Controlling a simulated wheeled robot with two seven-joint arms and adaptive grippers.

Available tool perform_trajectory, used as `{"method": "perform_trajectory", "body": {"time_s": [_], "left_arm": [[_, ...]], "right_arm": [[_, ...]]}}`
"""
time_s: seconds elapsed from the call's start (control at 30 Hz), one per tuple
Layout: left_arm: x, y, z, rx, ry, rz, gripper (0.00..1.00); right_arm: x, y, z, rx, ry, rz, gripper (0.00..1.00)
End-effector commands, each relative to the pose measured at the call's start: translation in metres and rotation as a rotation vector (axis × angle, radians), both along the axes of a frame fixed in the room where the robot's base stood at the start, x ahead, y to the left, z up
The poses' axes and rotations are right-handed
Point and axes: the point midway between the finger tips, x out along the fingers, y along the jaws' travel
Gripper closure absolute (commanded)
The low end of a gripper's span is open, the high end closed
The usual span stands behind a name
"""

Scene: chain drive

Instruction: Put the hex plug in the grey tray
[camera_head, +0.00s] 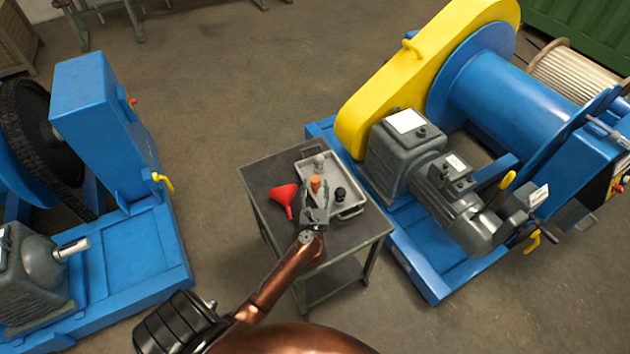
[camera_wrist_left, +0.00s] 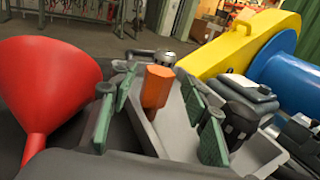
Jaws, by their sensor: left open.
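The hex plug looks to be the orange six-sided piece (camera_head: 316,182) at the left side of the grey tray (camera_head: 352,212). In the left wrist view the orange hex plug (camera_wrist_left: 157,87) stands upright between the green-padded fingers. My left gripper (camera_head: 315,193) is open, its fingers on either side of the plug with gaps visible. My right gripper is not in view.
A red funnel (camera_head: 285,198) lies left of the tray on the cart (camera_head: 262,180). A black part (camera_head: 340,194) and a small grey part (camera_head: 318,160) are at the tray. A blue-and-yellow winch (camera_head: 400,75) stands close on the right, another blue machine (camera_head: 100,120) on the left.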

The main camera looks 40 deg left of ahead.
Motion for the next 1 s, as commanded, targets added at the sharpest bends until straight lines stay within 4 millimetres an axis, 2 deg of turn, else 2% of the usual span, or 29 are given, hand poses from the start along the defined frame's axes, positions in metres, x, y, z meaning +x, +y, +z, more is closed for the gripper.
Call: {"method": "perform_trajectory", "body": {"time_s": [0.2, 0.4, 0.6, 1.0], "left_arm": [[-0.039, -0.03, 0.0, -0.002, 0.001, 0.0, 0.57], [-0.061, -0.047, 0.0, -0.001, 0.0, 0.0, 0.57], [-0.069, -0.053, 0.0, 0.0, 0.0, 0.0, 0.57], [-0.069, -0.052, 0.0, 0.001, 0.0, 0.001, 0.57]], "right_arm": [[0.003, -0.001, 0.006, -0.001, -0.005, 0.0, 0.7], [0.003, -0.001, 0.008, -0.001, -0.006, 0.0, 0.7], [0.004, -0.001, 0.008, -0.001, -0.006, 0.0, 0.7], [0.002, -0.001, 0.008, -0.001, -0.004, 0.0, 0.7]]}}
